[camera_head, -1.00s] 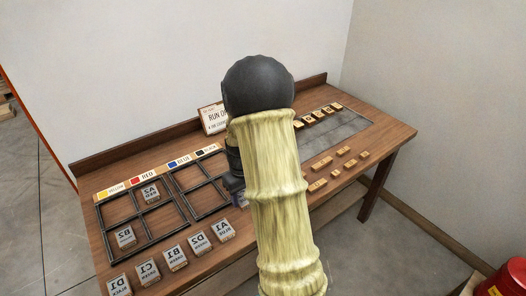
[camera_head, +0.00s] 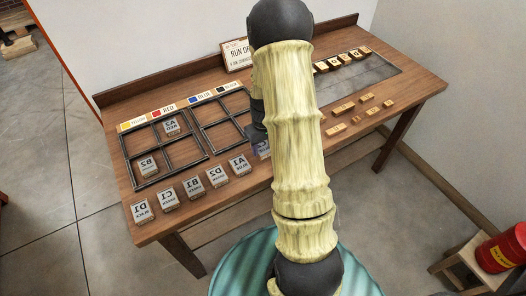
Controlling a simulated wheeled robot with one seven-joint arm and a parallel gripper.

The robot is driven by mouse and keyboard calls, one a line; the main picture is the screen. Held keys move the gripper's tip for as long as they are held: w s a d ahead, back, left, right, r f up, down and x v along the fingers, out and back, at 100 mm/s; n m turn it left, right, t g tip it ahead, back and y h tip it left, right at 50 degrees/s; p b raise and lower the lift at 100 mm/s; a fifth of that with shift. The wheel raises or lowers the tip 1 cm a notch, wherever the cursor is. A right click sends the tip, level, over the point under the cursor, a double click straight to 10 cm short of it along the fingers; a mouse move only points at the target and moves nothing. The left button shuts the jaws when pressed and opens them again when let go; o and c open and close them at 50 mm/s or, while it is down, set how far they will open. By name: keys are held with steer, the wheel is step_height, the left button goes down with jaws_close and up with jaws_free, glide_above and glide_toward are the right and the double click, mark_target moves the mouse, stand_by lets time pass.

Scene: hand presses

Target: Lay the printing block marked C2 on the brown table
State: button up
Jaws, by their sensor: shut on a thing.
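My gripper (camera_head: 257,134) is mostly hidden behind my own arm, low over the brown table (camera_head: 255,199) near its front middle. It is shut on a printing block (camera_head: 262,148), of which only a small pale edge shows; its mark cannot be read. No block with a readable C2 mark is in view. Block A2 (camera_head: 171,127) and block B2 (camera_head: 148,166) lie in the left dark frame (camera_head: 152,143). Blocks D1 (camera_head: 142,210), C1 (camera_head: 168,199), B1 (camera_head: 193,187), D2 (camera_head: 217,176) and A1 (camera_head: 238,164) stand in a row along the front edge.
The right dark frame (camera_head: 209,134) looks empty where visible. Colour labels run behind the frames. A sign (camera_head: 236,55) stands at the back. A grey plate (camera_head: 375,72) and several small wooden pieces (camera_head: 344,107) lie at the right. A red can (camera_head: 502,250) stands on a stool at the lower right.

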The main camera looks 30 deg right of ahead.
mark_target(263, 148)
steer(key=shift+a+f, duration=0.1)
steer(key=shift+f, duration=1.7)
steer(key=shift+w+f, duration=0.1)
steer(key=shift+f, duration=0.05)
steer(key=o, duration=1)
step_height(263, 148, up, 12)
steer(key=shift+r+b, duration=0.15)
steer(key=shift+b, duration=0.15)
